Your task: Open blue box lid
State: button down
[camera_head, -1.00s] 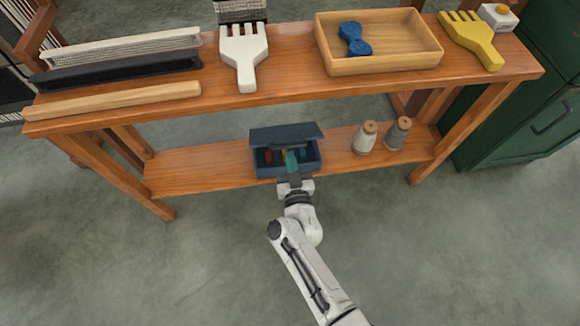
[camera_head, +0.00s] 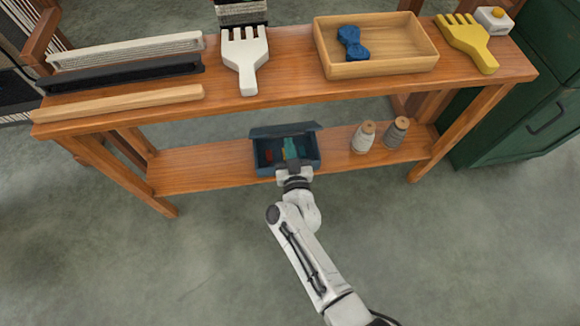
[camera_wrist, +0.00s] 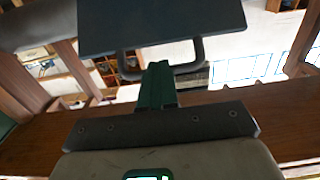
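My gripper (camera_head: 292,160) is at the box's front, reaching over the opening. In the wrist view its green fingers (camera_wrist: 158,75) look shut together and overlap the middle of the handle. I cannot tell whether they touch it, and no gap shows between them.
Two yarn cones (camera_head: 363,137) stand right of the box on the lower shelf (camera_head: 200,168). The table top (camera_head: 290,88) overhangs the box. It carries a wooden tray (camera_head: 380,67), a white comb (camera_head: 245,60) and a yellow comb (camera_head: 468,43). The floor in front is clear.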

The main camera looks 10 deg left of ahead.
jog(key=shift+w+a+r+p, duration=0.2)
jog(key=shift+w+r+p, duration=0.05)
jog(key=shift+w+r, duration=0.4)
jog(key=shift+w+a+r+p, duration=0.15)
jog(key=shift+w+r+p, duration=0.1)
jog(key=shift+w+r, duration=0.35)
jog(key=shift+w+a+r, duration=0.25)
jog(key=shift+w+r, duration=0.25)
jog(key=shift+w, duration=0.3)
jog(key=shift+w+a+r, duration=0.2)
jog(key=shift+w+r, duration=0.3)
jog(key=shift+w, duration=0.25)
jog(key=f+p+v, duration=0.3)
jog(key=p+v, duration=0.2)
jog(key=v, duration=1)
jog(key=shift+p, duration=0.4)
